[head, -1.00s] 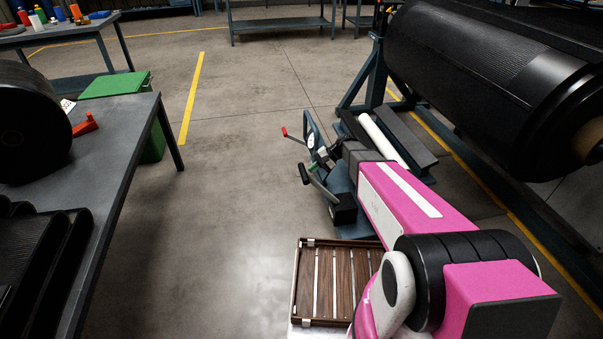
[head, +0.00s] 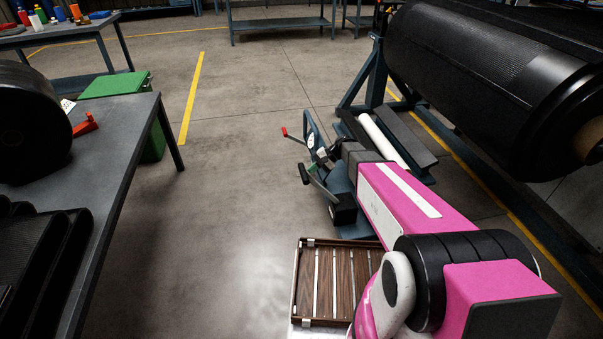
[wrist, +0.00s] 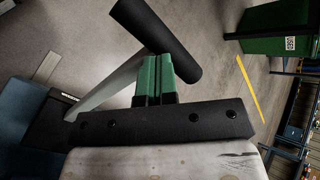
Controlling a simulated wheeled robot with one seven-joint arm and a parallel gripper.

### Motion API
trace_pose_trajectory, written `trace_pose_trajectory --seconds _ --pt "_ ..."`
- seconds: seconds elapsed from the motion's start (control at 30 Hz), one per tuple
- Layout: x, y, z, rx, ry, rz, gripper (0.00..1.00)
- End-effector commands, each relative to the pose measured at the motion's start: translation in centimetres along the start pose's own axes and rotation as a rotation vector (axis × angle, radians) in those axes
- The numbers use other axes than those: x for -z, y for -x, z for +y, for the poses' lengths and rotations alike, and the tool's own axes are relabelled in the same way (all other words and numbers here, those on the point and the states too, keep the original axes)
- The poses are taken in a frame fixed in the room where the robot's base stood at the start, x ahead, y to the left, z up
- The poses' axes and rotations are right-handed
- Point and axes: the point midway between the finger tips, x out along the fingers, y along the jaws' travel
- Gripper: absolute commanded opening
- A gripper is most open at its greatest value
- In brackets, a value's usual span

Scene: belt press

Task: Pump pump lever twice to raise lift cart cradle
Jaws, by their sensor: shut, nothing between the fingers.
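The pump lever has a thick black grip (head: 303,174) on a pale metal bar rising from a black block on the blue lift cart (head: 341,183). In the wrist view the lever's black grip (wrist: 158,38) lies across the picture just beyond my fingertips, with its bar (wrist: 108,88) running down left. My gripper (head: 319,157) is above and slightly right of the lever grip in the head view. Its green fingers (wrist: 155,62) are shut together with nothing between them. They overlap the grip in the picture; I cannot tell whether they touch it. The cradle is not clearly visible behind my arm.
A red-tipped handle (head: 285,132) stands beside the cart. A large black belt roll (head: 480,85) is at right. A slatted wooden tray (head: 296,283) is below my arm. A grey table (head: 115,150) is at left, with a green bin (head: 153,142) behind. The middle floor is clear.

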Motion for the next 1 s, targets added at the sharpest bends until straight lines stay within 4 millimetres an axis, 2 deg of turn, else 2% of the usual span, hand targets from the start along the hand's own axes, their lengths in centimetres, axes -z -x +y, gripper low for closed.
trace_pose_trajectory --seconds 1.0 --pt "0.02 -0.70 0.01 0.000 0.000 0.000 0.00"
